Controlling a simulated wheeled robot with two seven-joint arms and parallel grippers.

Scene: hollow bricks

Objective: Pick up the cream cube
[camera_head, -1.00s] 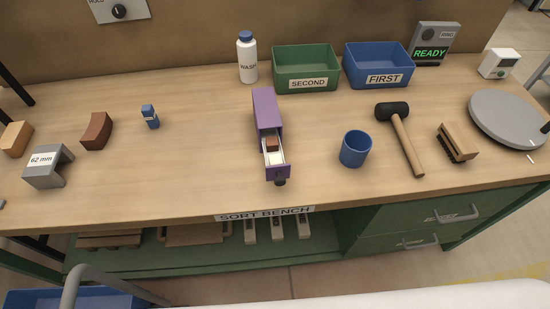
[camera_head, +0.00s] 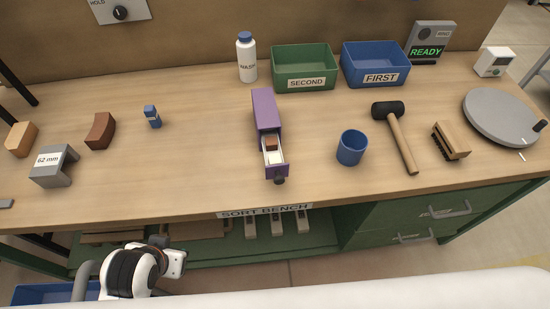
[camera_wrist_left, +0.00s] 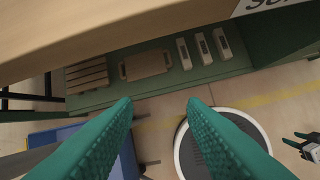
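A purple hollow box (camera_head: 265,108) lies on the bench with a drawer-like tray (camera_head: 283,160) pulled out at its near end. In the tray are a brown cube (camera_head: 271,143) and, nearer the front, a cream cube (camera_head: 274,157). My left gripper (camera_wrist_left: 160,103) is open and empty, its teal fingers wide apart in the left wrist view, below the bench's front edge. In the head view only my left arm's white and black links show at the bottom left; the fingers are hidden. The cubes are not in the left wrist view.
A blue cup (camera_head: 352,148) stands right of the tray, then a mallet (camera_head: 401,140) and a brush (camera_head: 451,140). Green (camera_head: 304,67) and blue (camera_head: 376,64) bins stand behind. A grey U-block (camera_head: 53,167) is at left. The bench between it and the purple box is mostly clear.

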